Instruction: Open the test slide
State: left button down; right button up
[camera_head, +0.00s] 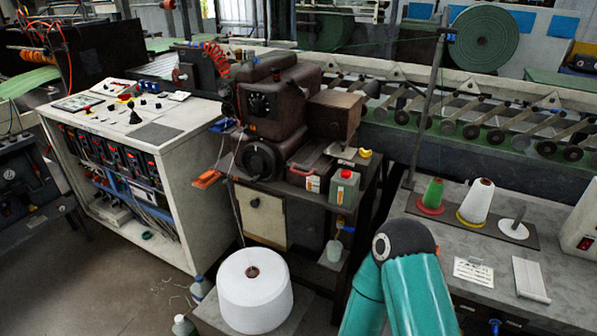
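I cannot tell for sure which part is the test slide. A dark brown sewing machine head (275,95) stands on a dark bench at the centre. An orange flat piece (207,180) sticks out at its left side. A beige panel with a small dark knob (262,217) is below the machine and looks closed. A teal bent arm link, which appears to be mine, rises at the bottom right of centre. Neither of my grippers shows in this view.
A control cabinet (172,160) stands at left. A large white thread cone (255,292) is at the bottom centre. A grey table (560,265) at right holds a green spool (433,194) and a white cone (477,200). A roller conveyor (500,115) runs behind.

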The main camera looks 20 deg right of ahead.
aim_at(326, 141)
jog(key=u, duration=0.05)
jog(key=i, duration=1)
jog(key=z, duration=0.1)
